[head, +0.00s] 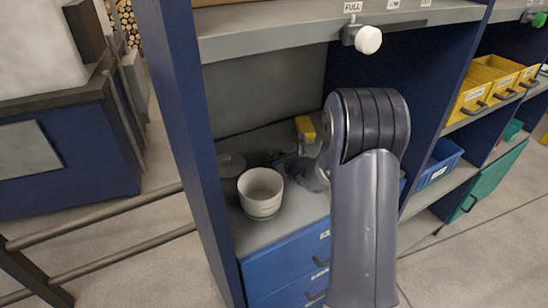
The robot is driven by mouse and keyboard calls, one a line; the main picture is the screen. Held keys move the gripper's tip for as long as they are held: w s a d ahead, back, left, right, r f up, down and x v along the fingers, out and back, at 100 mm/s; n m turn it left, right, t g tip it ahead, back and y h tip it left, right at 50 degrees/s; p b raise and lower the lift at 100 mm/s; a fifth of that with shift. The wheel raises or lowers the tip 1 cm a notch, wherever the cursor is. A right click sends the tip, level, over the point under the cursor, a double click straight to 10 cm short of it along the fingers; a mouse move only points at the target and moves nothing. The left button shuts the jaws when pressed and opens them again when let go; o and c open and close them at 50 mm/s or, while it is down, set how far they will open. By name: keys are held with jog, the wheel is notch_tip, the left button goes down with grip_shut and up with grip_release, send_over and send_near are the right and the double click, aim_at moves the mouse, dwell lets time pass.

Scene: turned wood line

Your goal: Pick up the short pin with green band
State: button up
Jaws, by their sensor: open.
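I cannot make out a short pin with a green band in the head view; my arm hides part of the shelf bay. A white round pot (261,207) with a greenish band low on its side stands upright near the front of the bay. My gripper (278,160) is inside the bay, behind the pot, small and partly hidden by my own wrist. It is open, and I see nothing held in it.
A grey round disc (231,164) lies left of my gripper. A yellow object (305,129) stands at the back. The blue upright (186,130) bounds the bay on the left, and the upper shelf (285,35) lies above. Blue drawers (290,267) are below.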

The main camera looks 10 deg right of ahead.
grip_shut()
dwell(0.4)
